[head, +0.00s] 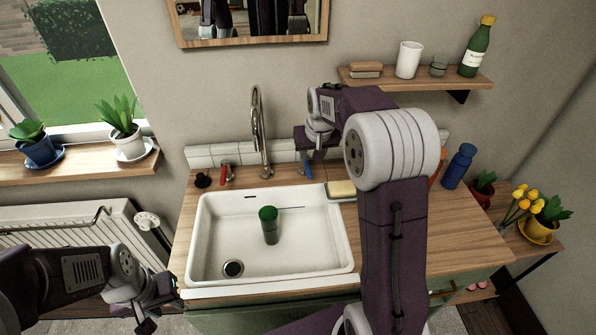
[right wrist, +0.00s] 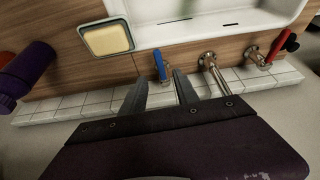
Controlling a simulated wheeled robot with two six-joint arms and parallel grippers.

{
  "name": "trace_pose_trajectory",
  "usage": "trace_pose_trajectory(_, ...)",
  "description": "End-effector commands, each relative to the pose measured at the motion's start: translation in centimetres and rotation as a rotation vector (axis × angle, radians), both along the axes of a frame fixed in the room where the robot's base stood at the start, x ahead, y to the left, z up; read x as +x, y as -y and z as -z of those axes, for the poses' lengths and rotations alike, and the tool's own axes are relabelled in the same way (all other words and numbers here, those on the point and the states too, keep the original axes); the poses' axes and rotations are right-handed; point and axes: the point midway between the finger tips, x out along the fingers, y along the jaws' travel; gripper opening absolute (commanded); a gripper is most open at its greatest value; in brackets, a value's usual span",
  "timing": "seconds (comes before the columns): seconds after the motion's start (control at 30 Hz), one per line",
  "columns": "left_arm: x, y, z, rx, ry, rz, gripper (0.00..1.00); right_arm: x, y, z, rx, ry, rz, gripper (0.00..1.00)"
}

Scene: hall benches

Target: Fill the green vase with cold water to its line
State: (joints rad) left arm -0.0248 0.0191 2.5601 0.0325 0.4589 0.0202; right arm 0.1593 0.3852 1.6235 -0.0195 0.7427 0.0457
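The green vase (head: 270,229) stands upright in the white sink (head: 203,240), beneath the tap. Its fill line and any water inside cannot be made out. The steel tap (head: 262,140) rises behind the sink; I see no clear water stream. Its blue lever (head: 307,168) is right of the spout and its red lever (head: 225,171) is left. My right gripper (head: 309,152) is at the blue lever. In the right wrist view its open fingers (right wrist: 160,78) are either side of the blue lever (right wrist: 160,66), with gaps showing. My left gripper (head: 163,303) is open and empty, left of the sink's front.
A yellow sponge (head: 342,189) lies at the sink's right rim. A blue bottle (head: 459,166) and potted plants are further right. A shelf (head: 420,80) with a cup and green bottle hangs above. The wooden counter (head: 455,235) has free room at right.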

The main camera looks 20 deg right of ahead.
Motion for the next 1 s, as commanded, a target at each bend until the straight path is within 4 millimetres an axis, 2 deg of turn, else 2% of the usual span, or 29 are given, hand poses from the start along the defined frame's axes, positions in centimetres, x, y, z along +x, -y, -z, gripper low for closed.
trace_pose_trajectory(0.17, 0.0, 0.0, 0.0, 0.000, 0.000, 0.000, 0.36, 0.2, 0.1, 0.6, 0.000, -0.001, 0.002, 0.36)
trace_pose_trajectory(0.4, 0.0, 0.0, 0.2, 0.000, 0.000, 0.000, 0.36, 1.9, 0.4, 5.1, 0.000, -0.003, 0.001, 0.36)
trace_pose_trajectory(0.6, 0.0, 0.0, 0.2, 0.000, 0.000, 0.000, 0.36, 3.1, 0.7, 7.7, 0.000, 0.000, 0.001, 0.36)
trace_pose_trajectory(0.93, 0.0, 0.0, 0.2, 0.000, 0.000, 0.000, 0.36, 3.4, 0.7, 8.3, 0.000, 0.003, 0.001, 0.36)
trace_pose_trajectory(1.0, 0.0, 0.0, 0.3, 0.000, 0.000, 0.000, 0.36, 3.4, 0.7, 8.3, 0.000, 0.002, 0.001, 0.17)
